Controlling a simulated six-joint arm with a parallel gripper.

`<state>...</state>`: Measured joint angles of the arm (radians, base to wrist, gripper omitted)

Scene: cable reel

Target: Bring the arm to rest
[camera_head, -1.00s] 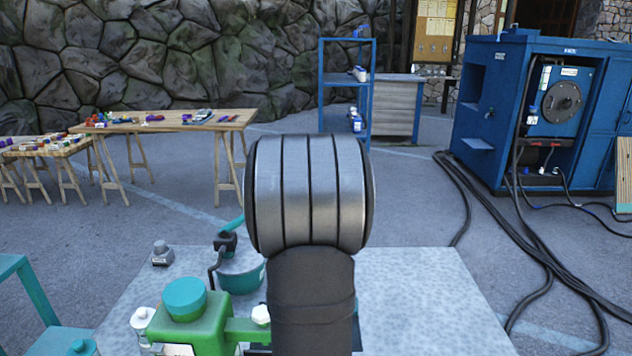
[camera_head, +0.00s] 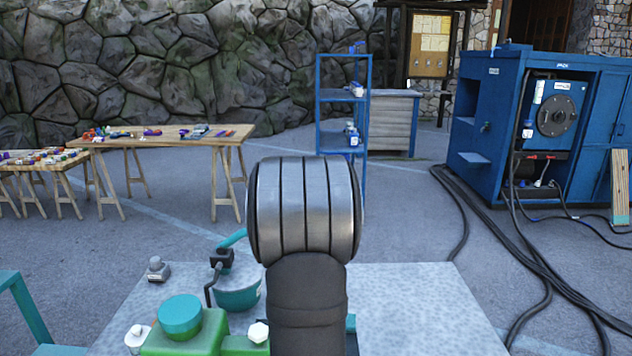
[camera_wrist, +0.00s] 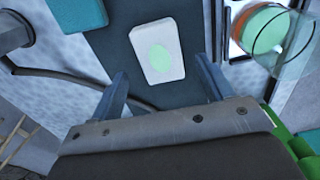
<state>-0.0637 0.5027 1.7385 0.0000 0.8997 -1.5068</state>
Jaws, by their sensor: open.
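My gripper (camera_wrist: 162,88) shows in the wrist view with its two fingers spread apart and nothing between them. Beyond the fingertips, a white block with a pale green oval (camera_wrist: 157,52) lies on a dark surface (camera_wrist: 105,48). It looks apart from the fingers. In the head view, my own arm stands upright in the middle and hides what is behind it; the gripper does not show there.
A green machine with a teal cap (camera_head: 180,316) and a teal bowl (camera_head: 238,294) stand left of my arm on a grey speckled surface (camera_head: 420,310), bare on the right. Behind are a wooden table (camera_head: 190,142), a blue shelf (camera_head: 342,95) and a blue cabinet (camera_head: 490,100) with black cables.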

